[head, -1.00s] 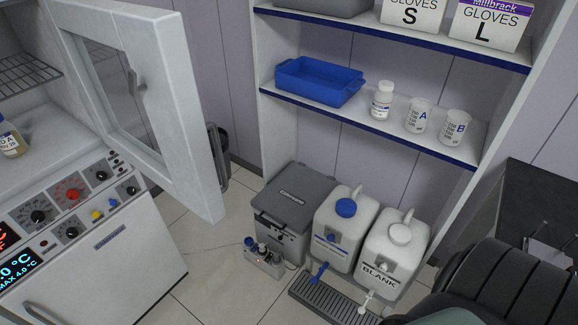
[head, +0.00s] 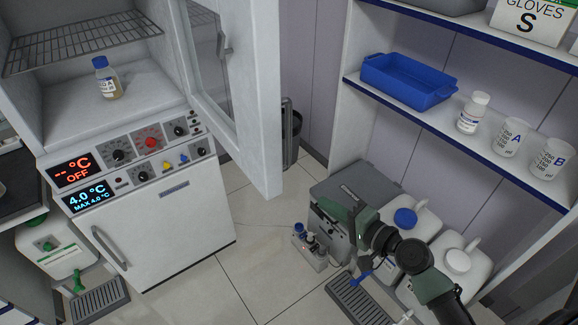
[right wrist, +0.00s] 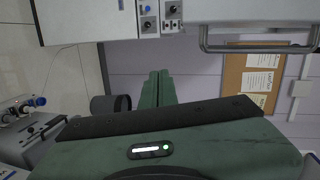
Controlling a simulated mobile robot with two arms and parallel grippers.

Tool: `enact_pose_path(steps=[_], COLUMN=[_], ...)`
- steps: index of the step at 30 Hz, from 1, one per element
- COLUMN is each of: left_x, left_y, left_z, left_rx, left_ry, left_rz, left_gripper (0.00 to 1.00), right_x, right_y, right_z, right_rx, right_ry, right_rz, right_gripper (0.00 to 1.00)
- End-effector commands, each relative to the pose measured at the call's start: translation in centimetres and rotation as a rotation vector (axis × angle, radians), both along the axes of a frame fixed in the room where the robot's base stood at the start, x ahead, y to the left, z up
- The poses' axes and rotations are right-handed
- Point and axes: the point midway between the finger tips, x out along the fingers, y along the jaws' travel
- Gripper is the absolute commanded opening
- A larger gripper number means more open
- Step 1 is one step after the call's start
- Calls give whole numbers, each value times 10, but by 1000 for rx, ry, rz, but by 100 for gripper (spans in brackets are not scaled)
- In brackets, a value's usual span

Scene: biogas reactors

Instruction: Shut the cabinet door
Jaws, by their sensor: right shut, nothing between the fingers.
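The white cabinet (head: 60,112) stands at the left in the head view. Its upper door (head: 262,120), with a glass pane and a grey handle (head: 223,46), stands wide open. Inside, a bottle labelled A (head: 108,80) stands on the floor below a wire rack. My right gripper (head: 328,206) is right of and below the door's lower corner, apart from it, in front of the grey box. In the right wrist view its green fingers (right wrist: 158,78) are together and empty. The cabinet's control panel (right wrist: 148,18) shows beyond them. My left gripper is not in view.
A shelf unit with a blue tray (head: 408,82) and several containers stands at the right. A grey box (head: 335,235) and white canisters (head: 462,258) stand on the floor below.

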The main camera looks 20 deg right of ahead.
Motion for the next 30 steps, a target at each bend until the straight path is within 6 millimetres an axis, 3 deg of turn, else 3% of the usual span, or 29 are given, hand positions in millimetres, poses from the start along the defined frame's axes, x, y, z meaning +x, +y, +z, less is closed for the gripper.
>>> enact_pose_path(steps=[1,3,7,11,24,30], left_x=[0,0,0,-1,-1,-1], left_y=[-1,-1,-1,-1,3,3], left_z=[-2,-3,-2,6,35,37], left_rx=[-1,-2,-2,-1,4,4], left_ry=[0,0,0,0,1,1], left_rz=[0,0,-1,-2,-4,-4], left_gripper=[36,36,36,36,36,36], right_x=[-2,-7,-12,-3,59,69], right_y=[8,18,27,34,74,81], right_z=[32,65,96,102,100,98], right_rx=[54,119,176,186,182,181], right_ry=[-42,-78,-110,-113,-112,-111], right_rz=[28,63,97,99,99,100], right_gripper=[0,0,0,0,0,0])
